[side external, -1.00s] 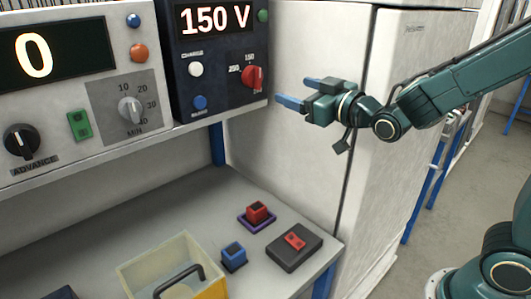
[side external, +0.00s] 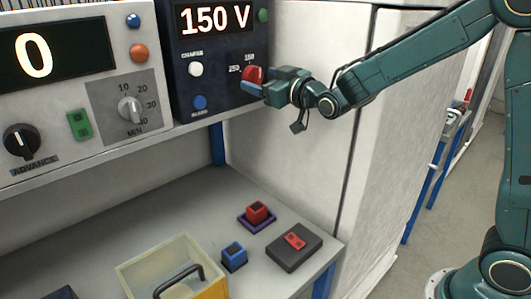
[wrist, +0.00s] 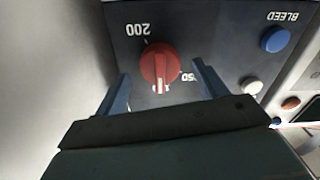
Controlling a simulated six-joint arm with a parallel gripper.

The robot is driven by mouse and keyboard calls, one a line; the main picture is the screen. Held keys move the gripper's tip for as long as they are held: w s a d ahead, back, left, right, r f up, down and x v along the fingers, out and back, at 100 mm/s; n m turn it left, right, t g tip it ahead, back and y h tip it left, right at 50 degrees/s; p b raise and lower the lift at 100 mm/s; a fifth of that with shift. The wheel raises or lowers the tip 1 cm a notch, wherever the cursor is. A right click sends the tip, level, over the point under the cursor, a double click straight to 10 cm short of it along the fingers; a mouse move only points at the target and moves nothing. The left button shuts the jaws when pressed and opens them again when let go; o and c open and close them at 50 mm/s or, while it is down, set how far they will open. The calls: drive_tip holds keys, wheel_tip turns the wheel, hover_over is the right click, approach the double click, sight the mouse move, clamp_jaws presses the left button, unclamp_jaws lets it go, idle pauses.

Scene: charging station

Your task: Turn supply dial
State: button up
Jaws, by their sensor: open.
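The red supply dial (side external: 252,73) is on the dark blue supply panel (side external: 218,70), under a display (side external: 215,18) reading 150 V. My gripper (side external: 258,80) is open at the panel, its near blue finger just below the dial in the side view. The wrist view, upside down, shows the dial (wrist: 158,62) between my gripper's two fingers (wrist: 161,70), with a gap on each side. The dial's white pointer mark is at the bottom there, beside a partly hidden label ending in 50. A 200 label shows at upper left.
A white charge button (side external: 196,69) and blue bleed button (side external: 200,102) are left of the dial. A grey panel (side external: 90,80) with its own knobs adjoins it. Below, the bench (side external: 190,215) holds red and blue blocks, a dark box and a yellow-and-clear bin. A pale cabinet (side external: 300,160) stands at right.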

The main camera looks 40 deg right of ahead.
drive_tip(key=shift+w, duration=0.65)
drive_tip(key=c, duration=1)
drive_tip(key=shift+o, duration=0.2)
drive_tip(key=shift+m, duration=2.8)
